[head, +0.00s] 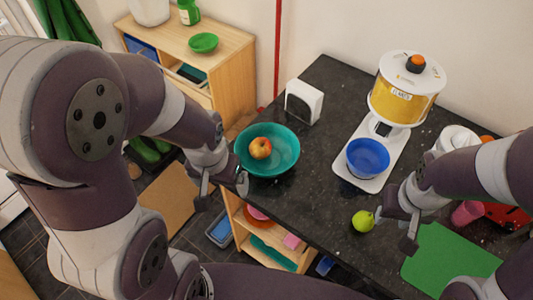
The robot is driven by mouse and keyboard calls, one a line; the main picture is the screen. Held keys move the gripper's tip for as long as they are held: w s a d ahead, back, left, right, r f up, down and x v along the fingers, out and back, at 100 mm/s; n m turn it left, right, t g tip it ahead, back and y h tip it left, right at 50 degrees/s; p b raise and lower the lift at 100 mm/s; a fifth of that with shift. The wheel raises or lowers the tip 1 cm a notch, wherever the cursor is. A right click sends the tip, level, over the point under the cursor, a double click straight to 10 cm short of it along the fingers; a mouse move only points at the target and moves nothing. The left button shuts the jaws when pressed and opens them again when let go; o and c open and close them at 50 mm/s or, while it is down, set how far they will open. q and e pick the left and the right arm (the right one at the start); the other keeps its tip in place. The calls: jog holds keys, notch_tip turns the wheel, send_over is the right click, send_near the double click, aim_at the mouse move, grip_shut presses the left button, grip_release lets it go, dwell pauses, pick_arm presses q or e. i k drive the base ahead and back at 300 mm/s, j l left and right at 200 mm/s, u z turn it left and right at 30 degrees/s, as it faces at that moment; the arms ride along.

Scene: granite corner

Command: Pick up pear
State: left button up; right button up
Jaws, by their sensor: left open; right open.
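A small yellow-green pear (363,221) lies on the dark granite counter near its front edge, left of a green cutting board. My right gripper (395,229) is open and empty, just to the right of the pear, with a small gap between them. My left gripper (222,192) is open and empty at the counter's left edge, below and left of a teal bowl (284,164) that holds a red-yellow apple (260,148).
A dispenser (403,95) with a blue bowl (367,159) on its white base stands behind the pear. A green cutting board (450,262) lies at right, near a pink cup (467,213). A white box (304,102) stands at the back. The counter left of the pear is clear.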

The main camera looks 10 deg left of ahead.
aim_at(363, 221)
jog(key=j+z, duration=0.7)
jog(key=z, duration=0.15)
